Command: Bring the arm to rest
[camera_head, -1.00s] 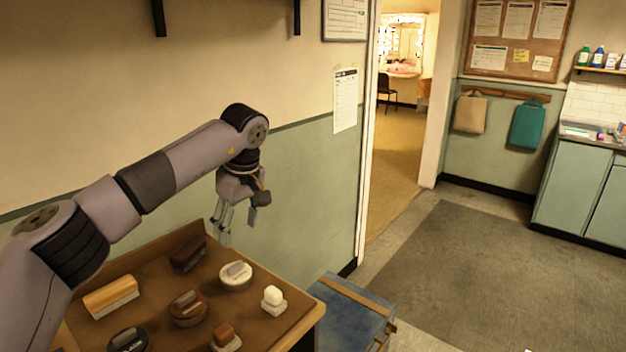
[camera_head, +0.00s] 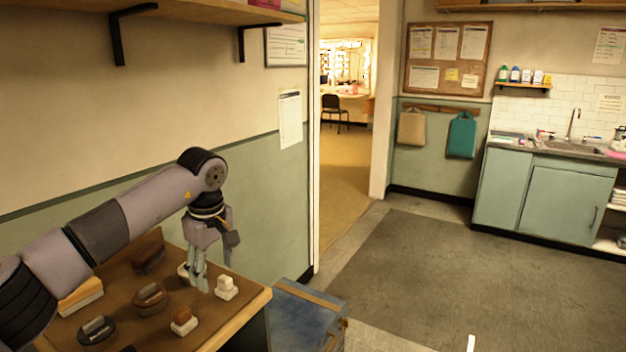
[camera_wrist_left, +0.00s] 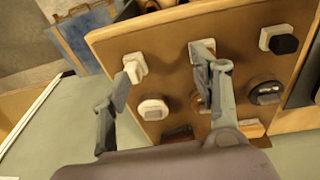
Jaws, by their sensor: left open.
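My left arm comes in from the left in the head view. My left gripper (camera_head: 201,282) hangs fingers down over the far part of a brown wooden tabletop (camera_head: 240,312). It is open and nothing shows between its fingers. A white block on a pale base (camera_head: 226,287) is just right of the fingers in the head view. A round white-based piece (camera_head: 184,271) is partly hidden behind them. My right gripper is not in view.
A blue chest (camera_head: 300,315) stands on the floor right of the table. A wall with a green lower half runs behind the arm. A shelf (camera_head: 190,14) hangs above. A doorway (camera_head: 345,180) and open floor with a grey mat (camera_head: 430,265) lie to the right.

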